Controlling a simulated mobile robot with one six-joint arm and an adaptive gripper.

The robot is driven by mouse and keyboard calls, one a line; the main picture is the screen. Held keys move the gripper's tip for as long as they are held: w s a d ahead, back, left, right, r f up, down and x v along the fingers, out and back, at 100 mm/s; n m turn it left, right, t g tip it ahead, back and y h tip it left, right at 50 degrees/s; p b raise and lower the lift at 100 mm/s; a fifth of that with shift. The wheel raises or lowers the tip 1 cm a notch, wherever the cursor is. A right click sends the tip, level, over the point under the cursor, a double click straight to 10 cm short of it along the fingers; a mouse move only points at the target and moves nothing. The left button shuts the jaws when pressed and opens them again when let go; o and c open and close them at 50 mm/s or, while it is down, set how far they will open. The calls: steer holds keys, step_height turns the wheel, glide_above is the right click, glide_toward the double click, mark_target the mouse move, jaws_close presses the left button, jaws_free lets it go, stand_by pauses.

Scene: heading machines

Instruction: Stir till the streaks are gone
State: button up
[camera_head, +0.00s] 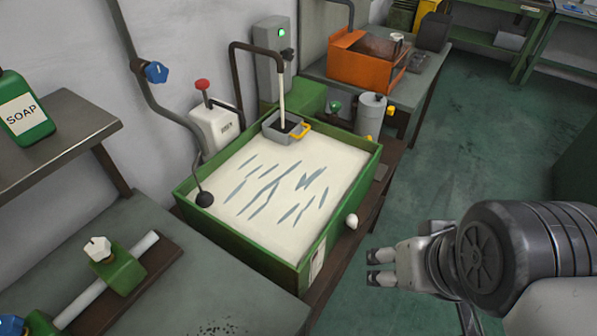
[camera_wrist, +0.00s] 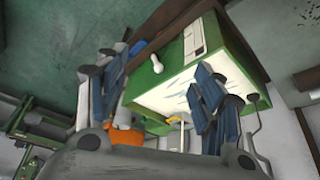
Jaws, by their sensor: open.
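A green tank (camera_head: 243,257) holds a pale, milky liquid (camera_head: 318,160) with several dark grey-blue streaks (camera_head: 266,188) across its surface. A small white rounded knob (camera_head: 351,221) sticks out of the tank's right side. It also shows in the wrist view (camera_wrist: 155,43), near the tank's green wall (camera_wrist: 165,72). A grey box with a yellow edge (camera_head: 284,130) sits at the tank's back edge under a pale vertical pipe. My gripper (camera_head: 371,267) is open and empty, to the right of the tank and apart from it. Its fingers frame the tank in the wrist view (camera_wrist: 163,88).
A dark ball-ended rod (camera_head: 204,199) hangs at the tank's left corner. A white box with a red knob (camera_head: 214,125), a grey canister (camera_head: 371,114) and an orange bin (camera_head: 365,65) stand behind. A soap bottle (camera_head: 24,112) is far left. Green floor (camera_head: 465,150) is clear at right.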

steer(key=shift+c, duration=0.4)
steer(key=c, duration=0.3)
steer(key=shift+f, duration=0.25)
steer(key=shift+c, duration=0.6)
steer(key=w+f+m+g+y, duration=0.2)
steer(key=f+g, duration=0.1)
steer(key=w+f+m+g+y+p, duration=0.1)
steer(key=f+m+g+y, duration=0.1)
steer(key=shift+w+a, duration=0.15)
steer(key=shift+a, duration=0.05)
steer(key=shift+c, duration=0.7)
steer(key=w+d+f+m+t+y+p, duration=0.1)
steer(key=w+d+f+m+t+y, duration=0.1)
steer(key=w+d+f+m+y, duration=0.25)
steer(key=w+d+f+m+t+y+p, duration=0.1)
steer(key=w+d+f+m+t+y, duration=0.1)
steer(key=w+f+m+y, duration=0.35)
steer(key=m+t+b, duration=0.3)
steer(key=m+t, duration=0.4)
steer(key=t, duration=0.2)
glide_above(357, 226)
steer(key=s+a, duration=0.1)
steer(key=s, duration=0.3)
step_height(357, 226, down, 11)
steer(key=shift+w+h, duration=0.25)
steer(key=shift+h, duration=0.15)
steer(key=shift+f, duration=0.1)
steer(key=shift+c, duration=0.2)
